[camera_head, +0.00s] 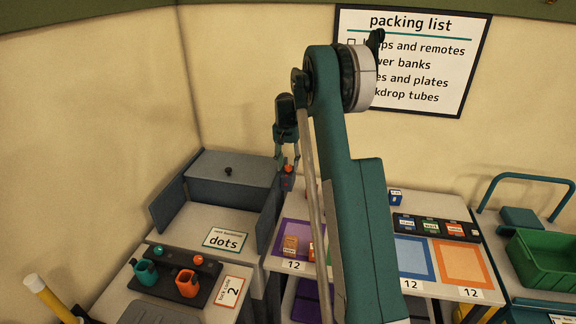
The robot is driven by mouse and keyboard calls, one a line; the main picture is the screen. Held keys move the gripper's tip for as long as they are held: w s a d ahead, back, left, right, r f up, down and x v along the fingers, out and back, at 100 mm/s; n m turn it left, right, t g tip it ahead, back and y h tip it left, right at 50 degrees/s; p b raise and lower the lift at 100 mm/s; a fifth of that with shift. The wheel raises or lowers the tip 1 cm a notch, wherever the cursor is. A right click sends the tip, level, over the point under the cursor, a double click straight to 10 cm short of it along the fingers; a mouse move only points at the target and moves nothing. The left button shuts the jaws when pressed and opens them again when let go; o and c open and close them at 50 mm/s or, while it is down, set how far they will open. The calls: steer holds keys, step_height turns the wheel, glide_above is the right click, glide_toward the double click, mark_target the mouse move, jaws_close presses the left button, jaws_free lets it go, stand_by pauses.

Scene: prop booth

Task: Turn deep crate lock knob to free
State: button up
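My gripper (286,155) hangs left of my teal arm, with its fingers pointing down just right of the grey box. A small red-orange piece shows at its fingertips, too small to tell whether it is held, touched or behind them. The grey box (232,180) stands at the back left, with a small dark knob (228,171) on it. A green crate (548,262) stands at the right edge; no lock knob is visible on it. I cannot tell which knob is the deep crate's lock knob.
A dark board with a teal cup (146,271) and an orange cup (187,283) lies front left, beside a card reading 2 (231,291). A "dots" card (226,239) lies behind it. The middle table has a blue mat (414,259) and an orange mat (462,262).

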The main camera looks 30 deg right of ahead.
mark_target(286, 167)
steer(key=shift+r, duration=0.15)
step_height(286, 167, up, 12)
steer(key=shift+w+a, duration=0.15)
steer(key=shift+w, duration=0.05)
stand_by(0.4)
steer(key=shift+f, duration=0.2)
steer(key=shift+r, duration=0.1)
steer(key=s+a+r+n+t+b, duration=0.1)
steer(key=s+a+r+n, duration=0.1)
steer(key=s+a+r, duration=0.45)
steer(key=s+a+r+n+t, duration=0.1)
steer(key=s+a+r, duration=0.2)
steer(key=s+a, duration=0.5)
steer(key=s+a+r+n+t+b, duration=0.1)
steer(key=s+a+r+n+t, duration=0.1)
steer(key=s+a+r, duration=0.5)
steer(key=s+a+f+n+t, duration=0.1)
steer(key=s+a+f, duration=0.3)
steer(key=s, duration=0.5)
steer(key=s+a+f+n+t, duration=0.1)
steer(key=s+a+f+n, duration=0.1)
steer(key=s+a+f, duration=0.2)
steer(key=s+a+f+n+t+b, duration=0.1)
steer(key=s+a+f+n, duration=0.1)
steer(key=s+a+f, duration=0.3)
steer(key=s+a, duration=0.4)
steer(key=s, duration=0.5)
steer(key=shift+s+t, duration=0.3)
